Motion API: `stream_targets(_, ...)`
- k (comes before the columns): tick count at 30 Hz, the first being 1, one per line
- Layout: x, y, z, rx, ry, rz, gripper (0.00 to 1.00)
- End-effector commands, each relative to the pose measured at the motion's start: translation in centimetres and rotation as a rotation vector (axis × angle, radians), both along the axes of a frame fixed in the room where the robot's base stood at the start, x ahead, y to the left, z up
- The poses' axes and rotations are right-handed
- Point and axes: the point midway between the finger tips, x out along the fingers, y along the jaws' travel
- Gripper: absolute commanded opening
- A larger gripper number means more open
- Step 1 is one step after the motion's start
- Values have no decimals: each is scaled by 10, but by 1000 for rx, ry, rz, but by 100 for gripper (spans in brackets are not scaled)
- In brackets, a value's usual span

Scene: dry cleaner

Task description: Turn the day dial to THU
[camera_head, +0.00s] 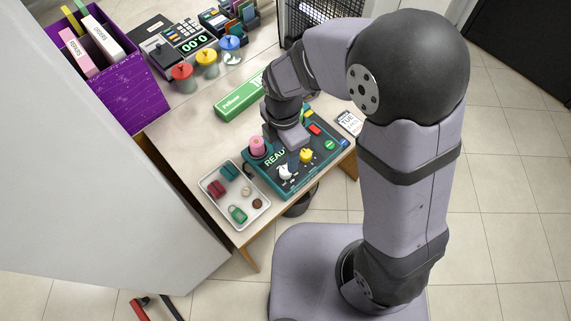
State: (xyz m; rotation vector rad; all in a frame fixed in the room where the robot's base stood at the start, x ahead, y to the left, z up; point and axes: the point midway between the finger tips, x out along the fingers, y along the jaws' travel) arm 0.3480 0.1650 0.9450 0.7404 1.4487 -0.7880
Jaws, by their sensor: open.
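A dark teal control panel (262,186) lies on the table, with "READY" lettering partly hidden by my arm. A white pointer knob (285,172) and a yellow knob (306,155) are near its front edge. A pink knob (257,147) is at its left. Which of these is the day dial, and the day marks around it, are too small to tell. A small card (348,123) reading "TUE" is at the panel's right. My gripper (291,146) is open over the middle of the panel, behind the white and yellow knobs; contact cannot be told.
A grey tray (243,221) with several small items sits left of the panel. A green box (238,99) lies behind it. Red, yellow and blue round-topped things (207,56) and a purple bin (118,92) are farther back. The table between is clear.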

Motion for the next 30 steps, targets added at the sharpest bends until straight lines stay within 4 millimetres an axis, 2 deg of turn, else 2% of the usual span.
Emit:
stream_targets(16,-2,-2,-58,-2,2,-3,45)
stream_targets(21,-2,-2,-67,-1,1,-3,45)
stream_targets(30,-2,-1,-69,0,0,-3,45)
